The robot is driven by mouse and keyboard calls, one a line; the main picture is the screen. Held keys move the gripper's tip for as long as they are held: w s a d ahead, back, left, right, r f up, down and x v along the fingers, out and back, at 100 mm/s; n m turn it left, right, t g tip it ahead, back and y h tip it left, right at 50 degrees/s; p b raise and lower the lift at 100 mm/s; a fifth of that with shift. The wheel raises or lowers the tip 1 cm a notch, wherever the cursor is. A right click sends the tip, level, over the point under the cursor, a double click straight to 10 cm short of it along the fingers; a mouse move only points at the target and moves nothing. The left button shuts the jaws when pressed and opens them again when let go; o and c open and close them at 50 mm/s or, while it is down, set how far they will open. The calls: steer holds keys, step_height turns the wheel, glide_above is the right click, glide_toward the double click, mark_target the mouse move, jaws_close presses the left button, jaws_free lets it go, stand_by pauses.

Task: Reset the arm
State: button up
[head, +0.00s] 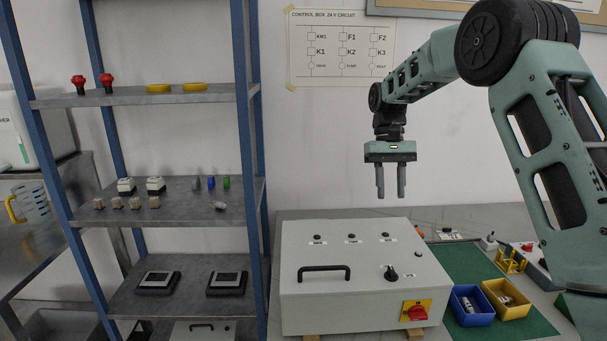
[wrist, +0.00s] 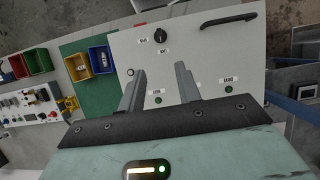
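My gripper (head: 391,182) hangs in the air above the back right part of the grey control box, pointing down. Its two fingers are apart with nothing between them. The wrist view also shows the open fingers (wrist: 160,82) over the box lid. My arm reaches in from the right in the head view, bent at the elbow, and touches nothing that I can see.
The control box (head: 310,263) has a black handle (head: 324,270), a black knob and a red switch (head: 417,312). A blue bin (head: 471,307) and a yellow bin (head: 507,301) stand right of it on a green mat (head: 464,261). A blue-framed shelf (head: 75,220) stands left.

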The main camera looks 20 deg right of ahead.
steer(key=s+a+n+t, duration=0.1)
steer(key=s+a+n, duration=0.2)
steer(key=s+a, duration=0.5)
steer(key=s+a+n+t, duration=0.1)
steer(key=s+a+n, duration=0.15)
steer(key=a, duration=0.95)
steer(key=s+a+f+n+t, duration=0.1)
steer(key=s+a+f+n, duration=0.1)
steer(key=s, duration=0.9)
steer(key=s+a+f+n+t, duration=0.1)
steer(key=s+a+f+n, duration=0.2)
steer(key=s, duration=0.8)
steer(key=shift+a+h, duration=0.3)
steer(key=shift+a, duration=0.45)
